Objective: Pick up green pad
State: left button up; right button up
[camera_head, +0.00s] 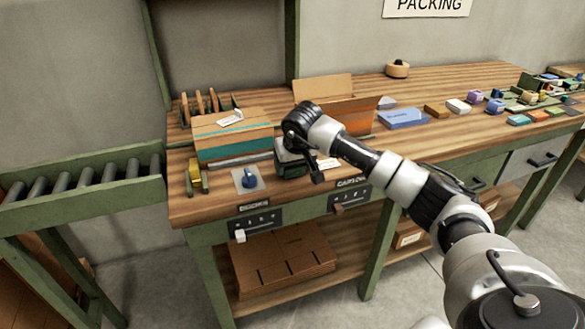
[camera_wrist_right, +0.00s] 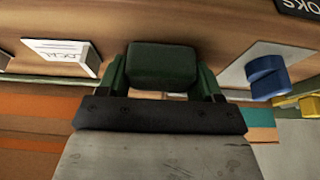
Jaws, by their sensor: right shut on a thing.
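The green pad is a dark green block (camera_wrist_right: 162,65) in the right wrist view. It sits between the fingers of my right gripper (camera_wrist_right: 162,82), which is shut on it. In the head view the dark green pad (camera_head: 289,161) shows below my right wrist at the front of the bench, partly hidden by my arm. I cannot tell whether it touches the bench top. My left gripper is not in view.
A cardboard box with a teal stripe (camera_head: 232,138) stands left of the pad. A blue-knobbed stamp on a white card (camera_head: 248,179) lies at its front left. An open orange box (camera_head: 350,112) stands behind. A roller conveyor (camera_head: 80,187) adjoins the bench's left end.

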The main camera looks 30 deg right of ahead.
jog(key=shift+r, duration=0.45)
jog(key=r, duration=0.3)
jog(key=shift+s+d+r, duration=0.2)
jog(key=shift+d+r, duration=0.2)
jog(key=s+d+r+b, duration=0.1)
jog(key=s+d+r, duration=0.5)
jog(key=d, duration=0.2)
jog(key=shift+s+d+r, duration=0.2)
jog(key=shift+s+d, duration=0.05)
jog(key=shift+s, duration=0.05)
